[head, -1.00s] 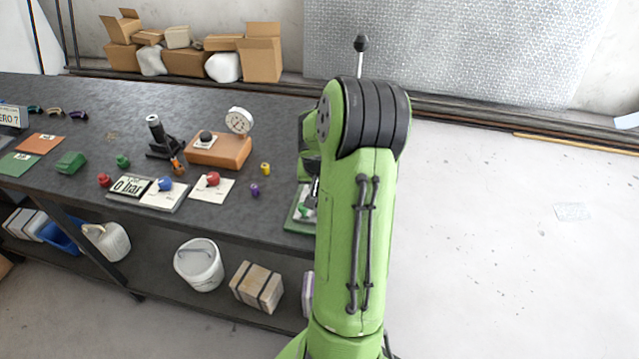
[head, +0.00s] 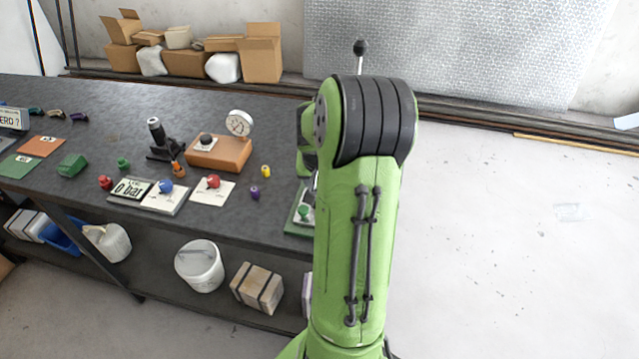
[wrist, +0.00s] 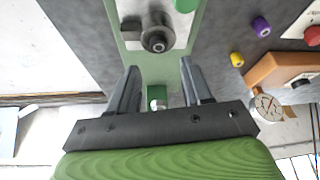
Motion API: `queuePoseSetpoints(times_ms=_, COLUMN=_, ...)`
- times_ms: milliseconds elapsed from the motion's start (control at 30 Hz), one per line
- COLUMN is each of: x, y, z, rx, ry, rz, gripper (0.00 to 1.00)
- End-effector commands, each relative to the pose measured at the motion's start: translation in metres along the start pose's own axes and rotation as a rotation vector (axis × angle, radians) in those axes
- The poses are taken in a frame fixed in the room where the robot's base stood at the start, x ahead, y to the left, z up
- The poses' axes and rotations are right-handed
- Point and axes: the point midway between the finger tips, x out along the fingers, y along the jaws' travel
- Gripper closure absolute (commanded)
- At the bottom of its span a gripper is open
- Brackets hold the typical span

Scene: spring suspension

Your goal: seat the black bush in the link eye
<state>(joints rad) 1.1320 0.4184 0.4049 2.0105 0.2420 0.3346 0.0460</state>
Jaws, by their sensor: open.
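In the wrist view my gripper (wrist: 160,78) is open, with its two grey fingers apart and nothing between the tips. Just beyond the tips a dark round piece with a hole in its face (wrist: 154,40) sits on a pale grey part (wrist: 128,45) on a green base (wrist: 200,18). It looks like the black bush at the link eye, but I cannot tell how deep it sits.
A purple piece (head: 254,193) and a yellow piece (head: 266,171) stand left of the fixture. Farther left are an orange block with a dial gauge (head: 239,123) and several coloured knobs on plates.

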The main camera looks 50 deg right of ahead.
Motion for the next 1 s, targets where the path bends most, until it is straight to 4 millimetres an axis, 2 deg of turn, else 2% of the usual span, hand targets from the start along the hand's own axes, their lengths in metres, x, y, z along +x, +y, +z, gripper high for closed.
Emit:
queuePoseSetpoints(times_ms=33, x=-0.016, y=0.0, z=-0.001, rx=-0.001, ry=0.006, rz=0.002, gripper=0.51)
queuePoseSetpoints(times_ms=100, x=-0.036, y=0.0, z=-0.001, rx=0.0, ry=0.006, rz=0.002, gripper=0.51)
queuePoseSetpoints(times_ms=233, x=-0.065, y=0.0, z=0.0, rx=0.0, ry=0.003, rz=0.001, gripper=0.51)
queuePoseSetpoints(times_ms=367, x=-0.08, y=0.0, z=0.0, rx=0.0, ry=0.001, rz=0.0, gripper=0.51)
queuePoseSetpoints(times_ms=567, x=-0.085, y=-0.002, z=0.002, rx=-0.005, ry=-0.001, rz=-0.001, gripper=0.51)
queuePoseSetpoints(times_ms=667, x=-0.102, y=-0.023, z=0.012, rx=-0.071, ry=0.01, rz=-0.012, gripper=0.51)
queuePoseSetpoints(times_ms=767, x=-0.142, y=-0.064, z=0.044, rx=-0.218, ry=0.032, rz=-0.047, gripper=0.51)
queuePoseSetpoints(times_ms=833, x=-0.174, y=-0.088, z=0.078, rx=-0.336, ry=0.051, rz=-0.085, gripper=0.51)
queuePoseSetpoints(times_ms=900, x=-0.204, y=-0.105, z=0.117, rx=-0.456, ry=0.068, rz=-0.138, gripper=0.51)
queuePoseSetpoints(times_ms=1000, x=-0.238, y=-0.112, z=0.177, rx=-0.628, ry=0.088, rz=-0.237, gripper=0.51)
